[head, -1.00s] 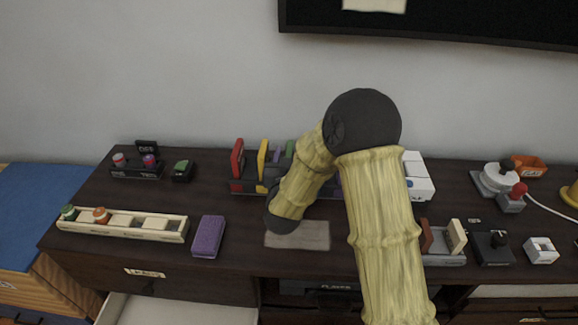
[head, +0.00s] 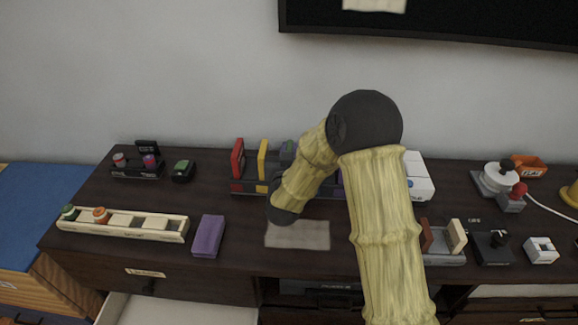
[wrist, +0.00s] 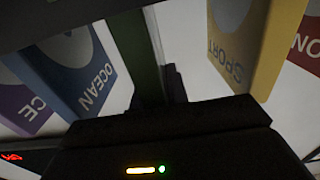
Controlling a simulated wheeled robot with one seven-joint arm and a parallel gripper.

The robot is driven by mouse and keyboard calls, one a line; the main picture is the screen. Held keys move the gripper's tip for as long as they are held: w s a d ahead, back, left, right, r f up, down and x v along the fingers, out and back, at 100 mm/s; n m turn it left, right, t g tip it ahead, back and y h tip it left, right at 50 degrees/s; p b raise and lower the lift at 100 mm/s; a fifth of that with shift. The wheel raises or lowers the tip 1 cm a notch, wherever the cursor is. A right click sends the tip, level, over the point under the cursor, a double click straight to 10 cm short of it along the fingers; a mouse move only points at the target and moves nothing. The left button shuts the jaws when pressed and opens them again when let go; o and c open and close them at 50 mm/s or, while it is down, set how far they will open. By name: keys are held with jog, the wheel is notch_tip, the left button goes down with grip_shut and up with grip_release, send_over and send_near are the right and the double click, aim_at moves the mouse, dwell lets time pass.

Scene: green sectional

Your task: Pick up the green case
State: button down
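The green case (head: 290,146) stands on edge in a dark rack (head: 240,187) on the dark cabinet, just right of a yellow case (head: 262,158). My gripper (head: 282,160) is at the green case, and my wrist hides part of it. In the wrist view the green case (wrist: 142,55) shows as a narrow dark-green edge straight ahead of my gripper, with a dark finger-like part close on its right. I cannot see both fingertips clearly, so I cannot tell whether they are closed on the case.
In the wrist view a blue-grey OCEAN case (wrist: 80,65) and a yellow SPORT case (wrist: 245,45) stand close on either side. A red case (head: 237,158) is at the rack's left end. A purple block (head: 208,236) lies front left.

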notch_tip(320, 180, up, 10)
jog(key=shift+r+p, duration=0.1)
jog(key=shift+p, duration=0.8)
jog(key=shift+a, duration=0.1)
